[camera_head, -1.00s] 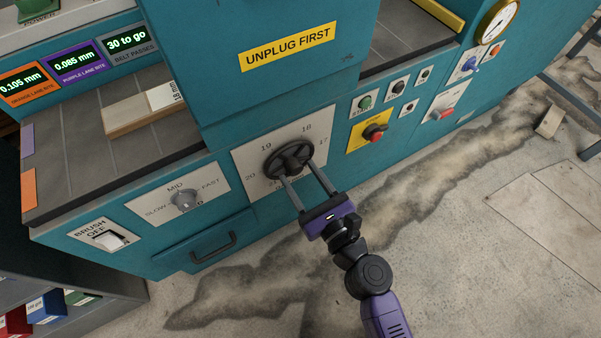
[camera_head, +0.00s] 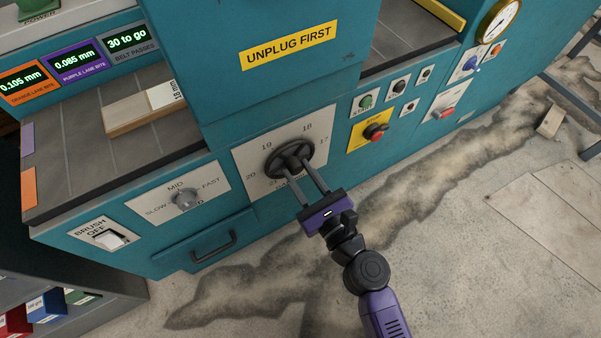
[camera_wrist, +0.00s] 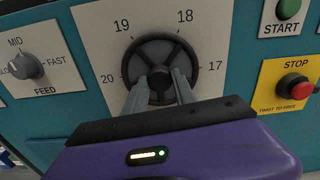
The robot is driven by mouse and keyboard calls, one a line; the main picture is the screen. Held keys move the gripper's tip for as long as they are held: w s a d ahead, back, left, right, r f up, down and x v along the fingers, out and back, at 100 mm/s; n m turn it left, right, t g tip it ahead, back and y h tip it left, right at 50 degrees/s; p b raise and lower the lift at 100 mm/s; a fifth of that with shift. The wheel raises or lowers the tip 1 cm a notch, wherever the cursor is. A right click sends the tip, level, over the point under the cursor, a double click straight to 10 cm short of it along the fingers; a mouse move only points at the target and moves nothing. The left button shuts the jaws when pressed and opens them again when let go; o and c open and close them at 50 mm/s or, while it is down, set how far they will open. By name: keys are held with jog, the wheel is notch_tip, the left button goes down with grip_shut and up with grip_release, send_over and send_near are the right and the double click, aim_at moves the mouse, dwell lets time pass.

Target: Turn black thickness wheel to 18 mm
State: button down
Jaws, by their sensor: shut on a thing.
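The black thickness wheel (camera_head: 288,160) is mounted on a white dial plate (camera_head: 246,160) with numbers around it on the teal machine. In the wrist view the wheel (camera_wrist: 141,53) shows spokes and a hub, with 19 and 20 to its left, 18 at upper right and 17 at right. I cannot make out a clear pointer on the wheel. My gripper (camera_head: 305,180) reaches up to the wheel from below right. In the wrist view my gripper's fingers (camera_wrist: 160,84) are shut on the wheel near its hub and lower spokes, hiding that part.
A feed knob (camera_head: 185,200) and a brush switch (camera_head: 109,240) are left of the dial. A red stop button (camera_head: 376,132) on a yellow plate and a start button (camera_head: 365,102) are to the right. A drawer handle (camera_head: 213,247) juts out below.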

jog(key=n+b, duration=0.2)
jog(key=n, duration=0.4)
jog(key=shift+f+b, duration=0.1)
jog(key=shift+b, duration=0.3)
jog(key=n+b, duration=0.2)
jog(key=n, duration=0.3)
jog(key=shift+n+b, duration=0.3)
jog(key=n+b, duration=0.3)
jog(key=n, duration=0.3)
jog(key=shift+f, duration=0.1)
jog(key=n+b, duration=0.3)
jog(key=n, duration=0.2)
jog(key=shift+n, duration=0.5)
jog(key=c, duration=1)
grip_release()
